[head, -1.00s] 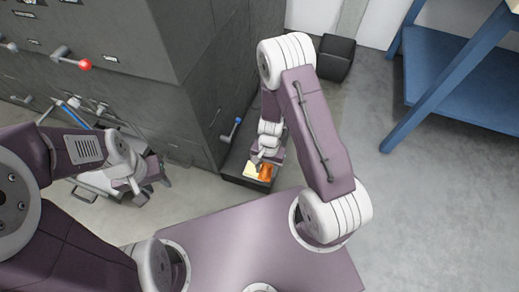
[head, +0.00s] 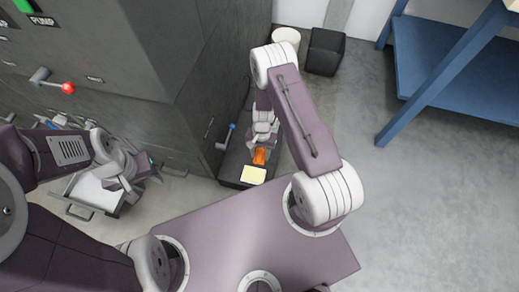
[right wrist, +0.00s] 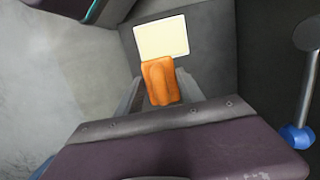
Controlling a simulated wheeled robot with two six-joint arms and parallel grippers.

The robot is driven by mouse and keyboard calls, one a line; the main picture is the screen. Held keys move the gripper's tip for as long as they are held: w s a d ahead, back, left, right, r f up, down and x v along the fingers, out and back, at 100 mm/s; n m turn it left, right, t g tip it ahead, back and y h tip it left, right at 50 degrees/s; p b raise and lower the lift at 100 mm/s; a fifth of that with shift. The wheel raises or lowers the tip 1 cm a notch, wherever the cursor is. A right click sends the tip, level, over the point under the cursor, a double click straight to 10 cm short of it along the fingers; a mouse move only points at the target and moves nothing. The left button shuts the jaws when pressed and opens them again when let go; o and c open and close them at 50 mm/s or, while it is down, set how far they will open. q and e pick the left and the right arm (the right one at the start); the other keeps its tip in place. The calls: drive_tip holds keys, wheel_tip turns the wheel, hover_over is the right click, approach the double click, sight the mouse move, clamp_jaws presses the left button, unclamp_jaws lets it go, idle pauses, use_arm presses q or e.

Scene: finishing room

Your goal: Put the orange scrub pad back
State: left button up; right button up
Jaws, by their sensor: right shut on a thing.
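The orange scrub pad (head: 259,157) is between the fingers of my right gripper (head: 261,148), which is shut on it. In the right wrist view the orange pad (right wrist: 160,84) has a raised ridge and sits between the two grey fingers (right wrist: 159,92). A flat cream square (head: 253,175) lies just beside it on a dark ledge (head: 232,170). In the wrist view the cream square (right wrist: 162,37) is just beyond the pad, and the gap between them is small. My left gripper (head: 140,184) is at the left by a pale tray; its fingers are too small to read.
A dark cabinet (head: 190,120) rises left of my right arm, with a blue-knobbed lever (head: 226,135) and a red-knobbed lever (head: 60,84). The pale open tray (head: 95,192) is low at left. A black bin (head: 325,51) and blue bench (head: 440,70) stand behind. Floor at right is clear.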

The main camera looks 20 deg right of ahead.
drive_tip(key=w+f+b, duration=0.1)
drive_tip(key=w+d+f+b, duration=0.1)
drive_tip(key=w+f+b, duration=0.1)
drive_tip(key=w, duration=0.1)
drive_tip(key=shift+w+d+f, duration=0.1)
drive_tip(key=shift+d+f, duration=0.05)
drive_tip(key=shift+d, duration=0.1)
drive_tip(key=shift+w+d, duration=0.15)
drive_tip(key=shift+w, duration=0.1)
wheel_tip(320, 180, down, 4)
drive_tip(key=b, duration=0.3)
drive_tip(key=shift+f+b, duration=0.15)
drive_tip(key=shift+b, duration=0.25)
drive_tip(key=shift+r, duration=0.25)
drive_tip(key=shift+f, duration=0.2)
drive_tip(key=o, duration=1.3)
